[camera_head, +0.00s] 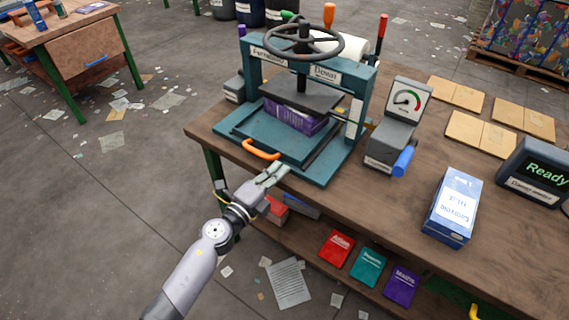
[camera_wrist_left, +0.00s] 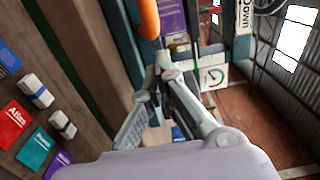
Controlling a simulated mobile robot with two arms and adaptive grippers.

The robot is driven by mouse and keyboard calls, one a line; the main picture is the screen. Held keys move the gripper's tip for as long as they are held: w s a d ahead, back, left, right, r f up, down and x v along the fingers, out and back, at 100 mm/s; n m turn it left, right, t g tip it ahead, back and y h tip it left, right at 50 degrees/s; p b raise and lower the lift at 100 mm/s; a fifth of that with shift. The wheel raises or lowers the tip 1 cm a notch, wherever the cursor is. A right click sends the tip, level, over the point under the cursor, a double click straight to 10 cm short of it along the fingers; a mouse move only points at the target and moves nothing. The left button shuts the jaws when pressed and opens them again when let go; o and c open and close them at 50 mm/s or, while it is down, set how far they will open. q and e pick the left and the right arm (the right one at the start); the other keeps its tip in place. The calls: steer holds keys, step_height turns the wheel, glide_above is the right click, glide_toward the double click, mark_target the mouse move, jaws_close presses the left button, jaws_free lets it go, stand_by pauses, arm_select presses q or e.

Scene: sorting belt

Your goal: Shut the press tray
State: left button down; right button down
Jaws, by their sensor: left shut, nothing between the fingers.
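The teal press (camera_head: 305,72) stands on the wooden bench, with a black handwheel (camera_head: 298,42) on top. Its teal tray (camera_head: 272,134) sticks out at the front, with an orange handle (camera_head: 262,149) on its front edge. A purple block (camera_head: 292,116) lies below the dark press plate (camera_head: 302,95). My left gripper (camera_head: 278,169) is shut and empty, just in front of the tray and slightly right of the handle. In the left wrist view the gripper's closed fingers (camera_wrist_left: 160,66) are close beneath the orange handle (camera_wrist_left: 149,18); contact cannot be told. My right gripper is not in view.
A gauge box (camera_head: 400,120) with a blue handle stands right of the press. A blue carton (camera_head: 453,207), cardboard pieces (camera_head: 480,133) and a "Ready" display (camera_head: 537,170) are farther right. Red, teal and purple books (camera_head: 368,266) lie on the shelf below the bench edge.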

mark_target(290, 157)
arm_select(q)
steer(key=shift+x, duration=1.6)
steer(key=shift+b+x, duration=0.35)
steer(key=shift+x, duration=0.9)
steer(key=shift+w+r, duration=0.1)
steer(key=shift+r, duration=0.1)
steer(key=shift+a, duration=0.1)
